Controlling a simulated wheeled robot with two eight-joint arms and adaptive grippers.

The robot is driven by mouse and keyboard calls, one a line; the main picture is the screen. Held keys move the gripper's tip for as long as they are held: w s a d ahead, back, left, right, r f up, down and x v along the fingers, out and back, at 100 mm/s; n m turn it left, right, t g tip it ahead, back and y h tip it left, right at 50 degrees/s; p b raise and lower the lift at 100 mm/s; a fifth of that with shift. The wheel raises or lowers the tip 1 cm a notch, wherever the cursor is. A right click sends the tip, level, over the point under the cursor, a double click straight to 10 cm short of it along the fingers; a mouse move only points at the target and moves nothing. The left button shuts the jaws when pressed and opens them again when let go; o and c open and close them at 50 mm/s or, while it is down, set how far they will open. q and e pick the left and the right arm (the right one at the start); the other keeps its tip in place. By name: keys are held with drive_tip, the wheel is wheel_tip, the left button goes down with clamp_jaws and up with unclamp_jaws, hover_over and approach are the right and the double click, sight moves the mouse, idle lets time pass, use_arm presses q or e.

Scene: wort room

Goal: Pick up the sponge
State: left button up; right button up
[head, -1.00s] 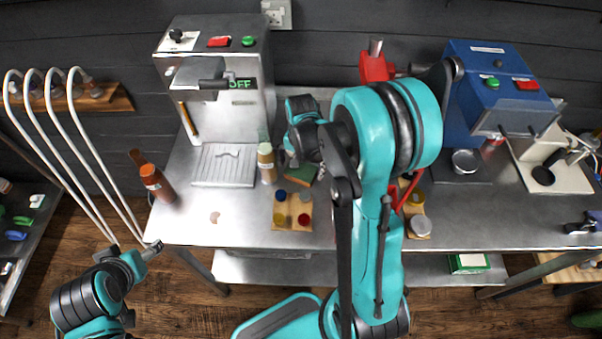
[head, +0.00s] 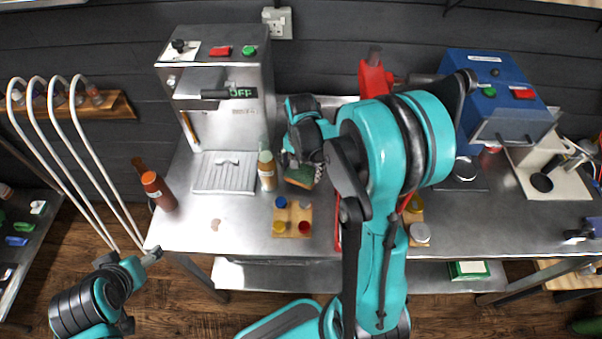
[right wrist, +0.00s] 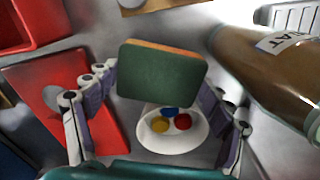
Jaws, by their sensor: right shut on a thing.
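The sponge, dark green with an orange layer, is in my right gripper (head: 297,162) on the workbench's left half (head: 301,175). In the right wrist view the sponge (right wrist: 160,75) sits between the two fingers, its green face toward the camera. My right gripper is shut on it; whether the sponge touches the bench is hard to tell. My left gripper (head: 153,255) is near the bench's front left edge, away from the sponge; its fingers are too small to read.
A brown labelled bottle (head: 267,170) stands close left of the sponge. A wooden board with coloured caps (head: 292,216) lies in front. A white dish (right wrist: 170,130) shows below the sponge. A grey machine (head: 217,80) stands behind left. An orange-brown bottle (head: 157,190) stands farther left.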

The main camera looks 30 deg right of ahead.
sight(301, 172)
wheel_tip(301, 172, up, 15)
drive_tip(key=p, duration=0.3)
